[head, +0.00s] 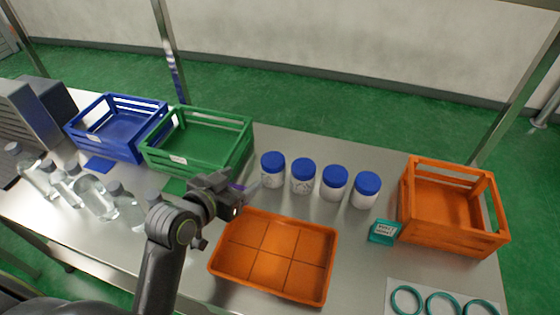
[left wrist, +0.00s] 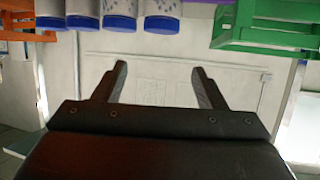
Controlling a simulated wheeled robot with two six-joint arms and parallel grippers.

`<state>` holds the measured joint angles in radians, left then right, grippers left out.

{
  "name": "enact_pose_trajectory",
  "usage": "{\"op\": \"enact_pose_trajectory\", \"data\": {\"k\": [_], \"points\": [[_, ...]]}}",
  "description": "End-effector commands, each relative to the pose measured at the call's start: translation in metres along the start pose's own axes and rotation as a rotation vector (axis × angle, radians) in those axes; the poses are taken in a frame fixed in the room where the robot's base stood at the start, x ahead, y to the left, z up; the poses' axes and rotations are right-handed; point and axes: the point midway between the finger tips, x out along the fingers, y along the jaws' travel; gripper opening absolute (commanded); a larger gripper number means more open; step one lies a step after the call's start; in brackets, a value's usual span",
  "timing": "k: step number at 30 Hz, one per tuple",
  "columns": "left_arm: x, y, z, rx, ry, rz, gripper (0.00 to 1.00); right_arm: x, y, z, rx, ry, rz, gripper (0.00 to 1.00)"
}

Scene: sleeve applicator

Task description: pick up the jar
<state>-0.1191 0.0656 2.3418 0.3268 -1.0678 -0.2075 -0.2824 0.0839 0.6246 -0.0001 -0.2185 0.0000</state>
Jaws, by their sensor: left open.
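Several white jars with blue lids stand upright in a row on the steel table. The leftmost jar (head: 272,171) is nearest my left gripper (head: 248,189), with a second jar (head: 303,177), a third jar (head: 334,184) and one more to its right. The left gripper is left of the leftmost jar and holds nothing. In the left wrist view its two fingers (left wrist: 160,82) are spread with nothing between them. That view is upside down, with jars (left wrist: 160,12) along its top left edge. Which jar is meant, I cannot tell. My right gripper is out of view.
An orange divided tray (head: 222,262) lies in front of the jars. A green crate (head: 205,165) and a blue crate (head: 105,138) stand left, an orange crate (head: 450,238) right. A teal labelled box (head: 383,231) sits beside it. Clear bottles (head: 95,197) stand far left.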

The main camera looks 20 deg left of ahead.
Motion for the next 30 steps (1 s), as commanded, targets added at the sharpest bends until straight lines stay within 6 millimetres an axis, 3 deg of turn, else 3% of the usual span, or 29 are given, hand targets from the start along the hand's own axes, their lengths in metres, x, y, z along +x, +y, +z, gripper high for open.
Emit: {"op": "enact_pose_trajectory", "data": {"k": [10, 21, 30], "points": [[0.052, 0.001, -0.001, -0.002, -0.001, 0.001, 0.65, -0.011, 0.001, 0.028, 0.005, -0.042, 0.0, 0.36], [0.106, 0.0, 0.0, -0.001, -0.001, 0.0, 0.65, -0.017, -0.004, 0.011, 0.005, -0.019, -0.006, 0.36], [0.122, 0.0, 0.002, 0.0, -0.001, 0.0, 0.65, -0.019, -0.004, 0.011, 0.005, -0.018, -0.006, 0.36]]}}
